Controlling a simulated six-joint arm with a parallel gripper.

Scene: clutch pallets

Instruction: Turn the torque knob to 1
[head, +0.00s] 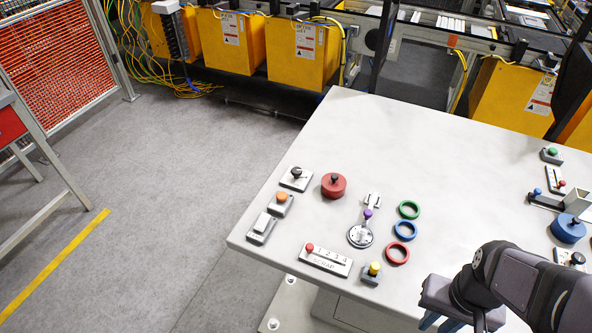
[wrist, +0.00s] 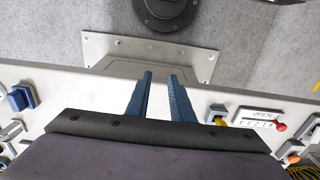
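No label reading torque can be made out, so I cannot tell which control is the torque knob. Candidates are a black knob on a grey plate (head: 296,173) at the table's left, a red round block with a black knob (head: 333,185) beside it, a blue round block (head: 568,229) at the right and a black-knobbed plate (head: 576,258) below that. My gripper (head: 438,324) hangs near the table's front edge, apart from these. In the wrist view its two blue fingers (wrist: 160,76) are apart with nothing between them; it is open and empty.
A numbered slider (head: 326,260) with a red knob, a yellow button box (head: 372,273), a purple-knobbed lever (head: 367,215) and green, blue and red rings (head: 397,253) lie on the white table (head: 430,130). The table's back middle is clear.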

